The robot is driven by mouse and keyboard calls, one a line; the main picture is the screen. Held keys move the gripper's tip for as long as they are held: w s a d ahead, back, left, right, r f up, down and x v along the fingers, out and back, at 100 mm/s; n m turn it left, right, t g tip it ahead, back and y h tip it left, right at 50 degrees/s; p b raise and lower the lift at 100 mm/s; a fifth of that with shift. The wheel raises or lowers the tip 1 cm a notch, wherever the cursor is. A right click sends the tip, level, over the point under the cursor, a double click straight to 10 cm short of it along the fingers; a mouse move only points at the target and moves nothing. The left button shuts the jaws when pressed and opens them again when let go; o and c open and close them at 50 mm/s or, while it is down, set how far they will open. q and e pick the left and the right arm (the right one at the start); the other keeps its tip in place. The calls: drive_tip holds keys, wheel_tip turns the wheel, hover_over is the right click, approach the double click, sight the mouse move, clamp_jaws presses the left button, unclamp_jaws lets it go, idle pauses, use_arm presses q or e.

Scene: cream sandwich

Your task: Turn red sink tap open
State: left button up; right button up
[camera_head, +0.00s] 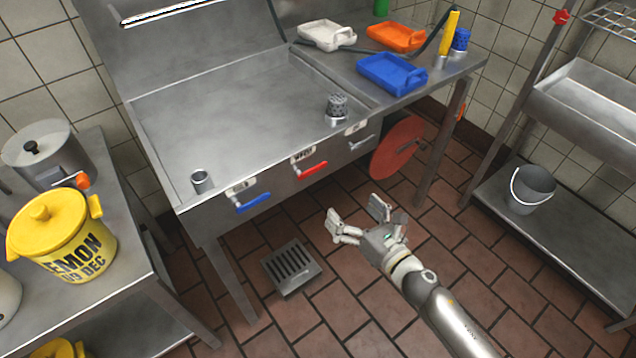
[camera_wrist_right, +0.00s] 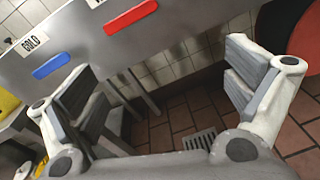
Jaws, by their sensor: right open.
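The red tap handle (camera_head: 312,170) sits on the front panel of the steel sink (camera_head: 230,110), under a small label, between a blue handle (camera_head: 254,203) and a grey handle (camera_head: 362,142). My right gripper (camera_head: 354,220) is open and empty in front of the sink, below and to the right of the red handle, not touching it. In the right wrist view the red handle (camera_wrist_right: 130,16) is at the top, beyond the open fingers (camera_wrist_right: 160,95), with the blue handle (camera_wrist_right: 62,66) to its left. My left gripper is not in view.
A red disc (camera_head: 398,148) is under the counter, right of the red handle. Trays, including a blue one (camera_head: 392,73), lie on the right counter. A yellow pot (camera_head: 56,233) stands on the left table. The floor around a drain grate (camera_head: 290,267) is clear.

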sight(314, 171)
drive_tip(key=w+a+r+n, duration=0.1)
drive_tip(key=w+a, duration=0.1)
drive_tip(key=w+a+r+n+y, duration=0.1)
drive_tip(key=w+a, duration=0.1)
drive_tip(key=a, duration=0.1)
drive_tip(key=w+a+r+n, duration=0.1)
drive_tip(key=w+a, duration=0.1)
drive_tip(key=w, duration=0.1)
drive_tip(key=shift+a+r+n, duration=0.15)
drive_tip(key=shift+n, duration=0.15)
drive_tip(key=shift+x, duration=0.85)
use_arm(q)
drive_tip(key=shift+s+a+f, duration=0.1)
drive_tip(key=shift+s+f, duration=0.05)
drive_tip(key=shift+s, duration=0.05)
use_arm(e)
drive_tip(key=c, duration=1.5)
